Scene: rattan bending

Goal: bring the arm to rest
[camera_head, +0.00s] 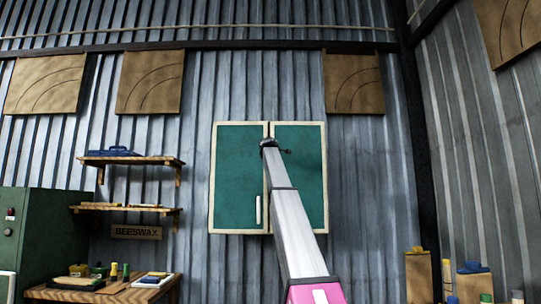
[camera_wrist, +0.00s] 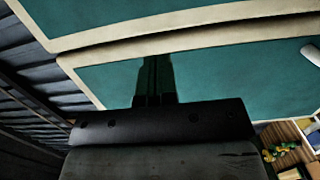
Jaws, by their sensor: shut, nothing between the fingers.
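My arm reaches up in front of a wall cabinet with two green doors in cream frames, the left door (camera_head: 237,170) and the right door (camera_head: 308,180). Both look closed, but my arm hides part of the seam and the right door. A pale upright handle (camera_head: 258,209) is on the left door. My gripper (camera_head: 271,144) is small and dark near the top of the seam; its fingers are shut and empty. In the wrist view my gripper (camera_wrist: 156,75) points at a green panel, with the pale handle (camera_wrist: 311,53) at the right edge. I cannot tell the gap to the doors.
Wooden shelves (camera_head: 130,159) and a workbench (camera_head: 105,290) with small items stand at the left, beside a green machine (camera_head: 45,235). A beeswax sign (camera_head: 136,232) hangs below the shelves. The space right of the cabinet looks clear.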

